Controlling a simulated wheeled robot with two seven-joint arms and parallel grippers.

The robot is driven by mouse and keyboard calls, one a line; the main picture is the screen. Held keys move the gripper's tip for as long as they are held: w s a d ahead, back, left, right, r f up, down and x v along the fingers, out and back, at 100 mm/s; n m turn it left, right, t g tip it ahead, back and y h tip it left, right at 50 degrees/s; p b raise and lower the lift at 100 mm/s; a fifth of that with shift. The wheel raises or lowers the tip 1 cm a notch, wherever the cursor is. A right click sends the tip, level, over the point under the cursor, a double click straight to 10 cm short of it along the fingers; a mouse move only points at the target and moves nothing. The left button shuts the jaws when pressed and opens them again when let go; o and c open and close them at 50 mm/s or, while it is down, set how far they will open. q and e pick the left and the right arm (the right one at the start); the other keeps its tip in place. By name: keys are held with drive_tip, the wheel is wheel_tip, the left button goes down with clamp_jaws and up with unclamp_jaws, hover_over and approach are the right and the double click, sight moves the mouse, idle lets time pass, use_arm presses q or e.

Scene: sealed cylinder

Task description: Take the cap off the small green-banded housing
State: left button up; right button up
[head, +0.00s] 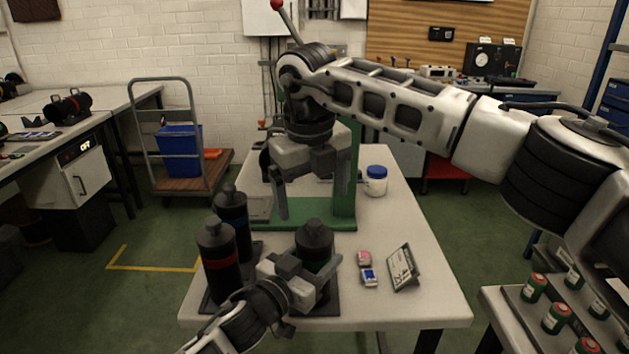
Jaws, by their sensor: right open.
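The small green-banded housing (315,238) stands upright at the front of the table, a dark cylinder with a narrower dark cap (315,226) on top. Its green band is partly hidden by my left gripper (312,276), whose fingers lie close against both sides of the housing. My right gripper (312,198) is open and empty, pointing down. In the picture it is above the housing and apart from the cap; its exact distance is hard to tell.
A red-banded housing (218,258) and a blue-banded housing (232,212) stand at the left. A green stand (345,208) is behind, with a blue-lidded jar (376,181) to its right.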

sight(314, 222)
wheel_tip(314, 222, up, 3)
drive_tip(key=s+n+t, duration=0.3)
drive_tip(key=n, duration=2.7)
drive_tip(key=x, duration=1.1)
drive_tip(key=shift+w+a+f, duration=0.1)
drive_tip(key=shift+w+f, duration=0.1)
drive_tip(key=shift+f, duration=0.15)
